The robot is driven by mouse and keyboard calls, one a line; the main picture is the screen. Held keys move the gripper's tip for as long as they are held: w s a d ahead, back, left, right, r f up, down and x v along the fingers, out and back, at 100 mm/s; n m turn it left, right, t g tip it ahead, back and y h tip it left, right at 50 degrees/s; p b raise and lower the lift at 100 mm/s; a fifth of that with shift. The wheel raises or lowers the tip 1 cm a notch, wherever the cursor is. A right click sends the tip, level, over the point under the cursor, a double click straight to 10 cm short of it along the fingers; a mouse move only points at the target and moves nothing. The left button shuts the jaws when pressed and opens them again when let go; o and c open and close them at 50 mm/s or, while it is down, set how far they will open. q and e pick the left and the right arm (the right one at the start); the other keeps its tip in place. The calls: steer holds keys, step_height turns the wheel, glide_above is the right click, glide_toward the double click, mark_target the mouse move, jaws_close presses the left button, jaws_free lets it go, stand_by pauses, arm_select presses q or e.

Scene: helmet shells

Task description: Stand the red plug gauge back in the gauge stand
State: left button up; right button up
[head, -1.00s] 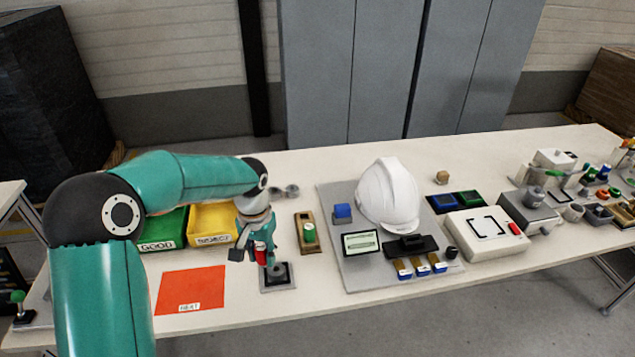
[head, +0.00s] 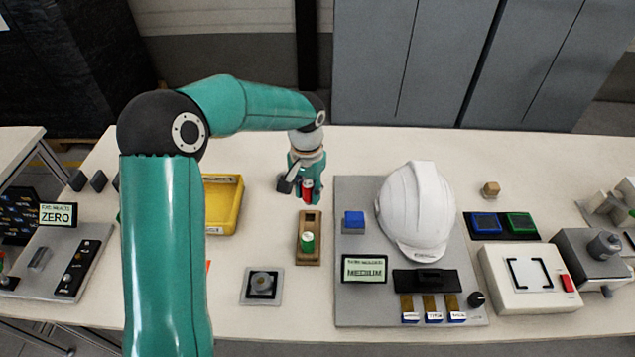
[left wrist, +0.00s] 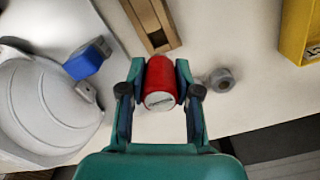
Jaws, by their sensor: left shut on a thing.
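The red plug gauge (head: 307,189) is held in my left gripper (head: 303,193), behind the gauge stand. In the left wrist view the red gauge (left wrist: 161,84) sits between the two fingers of my left gripper (left wrist: 160,90), its pale end face toward the camera. The gauge stand (head: 309,251) is a brown wooden block on the table with a green gauge (head: 307,242) upright in its nearer part. Its farther part shows a dark empty slot. In the left wrist view the stand (left wrist: 150,22) lies just above the gripper, apart from the red gauge. My right gripper is out of view.
A grey plate with a white helmet shell (head: 416,210) and a blue block (head: 354,220) lies right of the stand. A yellow bin (head: 226,204) is at left. A square fixture (head: 262,285) is in front. A small grey cylinder (left wrist: 221,79) lies near the gripper.

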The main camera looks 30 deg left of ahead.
mark_target(309, 204)
arm_select(q)
steer(key=shift+d+f+b, duration=0.15)
steer(key=shift+f+b, duration=0.4)
steer(key=shift+f, duration=0.2)
steer(key=shift+f+b, duration=1.35)
steer(key=shift+f, duration=0.55)
steer(key=shift+s, duration=0.1)
steer(key=shift+f+b, duration=1.05)
stand_by(1.0)
stand_by(0.5)
steer(key=o, duration=1)
steer(key=shift+o, duration=0.2)
